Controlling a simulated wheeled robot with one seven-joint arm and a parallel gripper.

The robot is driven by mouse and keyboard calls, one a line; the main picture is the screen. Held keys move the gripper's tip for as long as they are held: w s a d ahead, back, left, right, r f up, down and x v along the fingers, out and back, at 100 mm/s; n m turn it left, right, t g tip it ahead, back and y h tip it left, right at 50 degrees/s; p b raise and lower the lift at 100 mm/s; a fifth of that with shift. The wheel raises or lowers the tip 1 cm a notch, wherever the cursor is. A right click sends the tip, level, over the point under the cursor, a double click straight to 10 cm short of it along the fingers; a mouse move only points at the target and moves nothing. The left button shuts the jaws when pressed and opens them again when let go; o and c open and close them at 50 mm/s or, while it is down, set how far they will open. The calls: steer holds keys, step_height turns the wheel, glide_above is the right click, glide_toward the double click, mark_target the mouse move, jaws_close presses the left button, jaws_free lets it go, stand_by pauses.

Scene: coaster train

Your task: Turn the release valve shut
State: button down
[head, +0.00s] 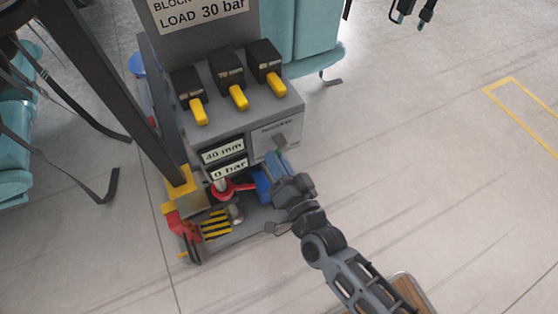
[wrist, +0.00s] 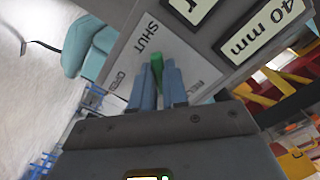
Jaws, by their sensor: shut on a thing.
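The release valve's green handle (wrist: 157,68) shows between the fingertips of my gripper (wrist: 160,85) in the wrist view. My gripper is shut on it. Its plate carries the words SHUT (wrist: 147,36) and OPEN. The green tip lies near the SHUT word; its exact angle is partly hidden by the fingers. In the head view, my gripper (head: 276,166) is at the lower right of the grey pump unit (head: 280,112), and a bit of green shows just above it.
Displays read 40 mm (head: 222,151) and 0 bar (head: 229,169). Three yellow levers (head: 238,97) stand above. A red part (head: 228,188) and a yellow-black striped plate (head: 216,224) are left of my gripper. Teal seats (head: 305,35) stand behind. Floor at right is clear.

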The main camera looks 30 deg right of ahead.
steer(key=shift+m, duration=0.3)
steer(key=c, duration=1.1)
jaws_free()
steer(key=shift+c, duration=0.2)
steer(key=s, duration=0.7)
steer(key=shift+s, duration=0.4)
